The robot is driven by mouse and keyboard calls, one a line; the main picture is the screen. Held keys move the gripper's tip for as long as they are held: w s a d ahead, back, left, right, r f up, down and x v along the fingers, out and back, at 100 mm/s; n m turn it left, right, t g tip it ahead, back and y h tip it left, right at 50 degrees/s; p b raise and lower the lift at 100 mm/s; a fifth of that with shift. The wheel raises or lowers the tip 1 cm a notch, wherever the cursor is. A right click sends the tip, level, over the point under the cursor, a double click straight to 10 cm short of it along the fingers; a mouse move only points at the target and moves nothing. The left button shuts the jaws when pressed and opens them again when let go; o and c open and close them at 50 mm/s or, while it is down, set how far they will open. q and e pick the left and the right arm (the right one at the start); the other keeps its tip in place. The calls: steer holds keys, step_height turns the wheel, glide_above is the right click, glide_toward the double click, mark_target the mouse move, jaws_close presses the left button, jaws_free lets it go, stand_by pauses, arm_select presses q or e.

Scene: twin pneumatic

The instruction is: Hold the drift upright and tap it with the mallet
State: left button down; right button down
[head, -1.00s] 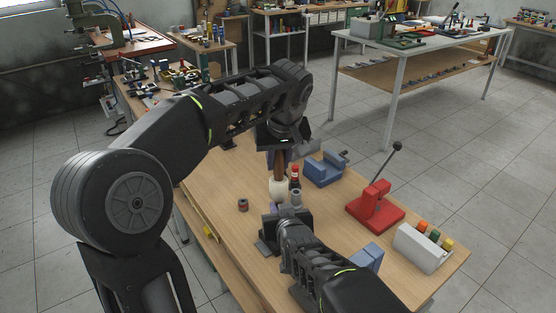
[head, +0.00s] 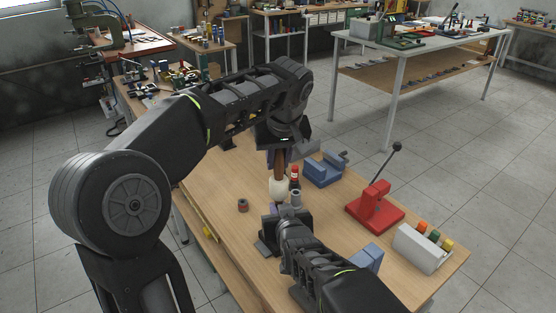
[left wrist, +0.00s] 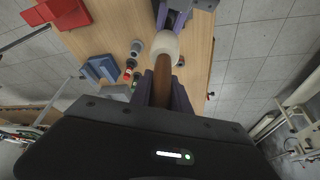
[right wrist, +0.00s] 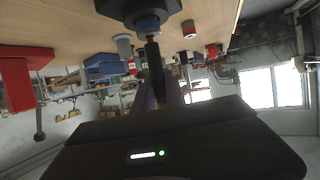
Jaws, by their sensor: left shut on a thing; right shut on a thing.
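The mallet has a white head (head: 279,188) and a brown handle (head: 280,166). My left gripper (head: 279,153) is shut on the handle, with the head hanging low over the table; the mallet also shows in the left wrist view (left wrist: 165,44). My right gripper (right wrist: 157,85) is shut on the dark drift (right wrist: 153,54), which reaches to a round blue-grey part (right wrist: 148,24) at the table. In the head view the drift is hidden. In the left wrist view the mallet head overlaps my right gripper (left wrist: 174,18); whether it touches the drift cannot be told.
A red-capped bottle (head: 294,175) and a grey cylinder (head: 297,198) stand close right of the mallet head. A blue vise (head: 323,170), a red lever press (head: 375,205) and a white holder (head: 423,247) stand right.

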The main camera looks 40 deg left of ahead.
arm_select(q)
steer(key=shift+f, duration=0.45)
stand_by(0.3)
steer(key=shift+r, duration=1.55)
steer(key=shift+f, duration=0.15)
steer(key=shift+f, duration=0.9)
steer(key=shift+f, duration=0.5)
steer(key=shift+r, duration=1.55)
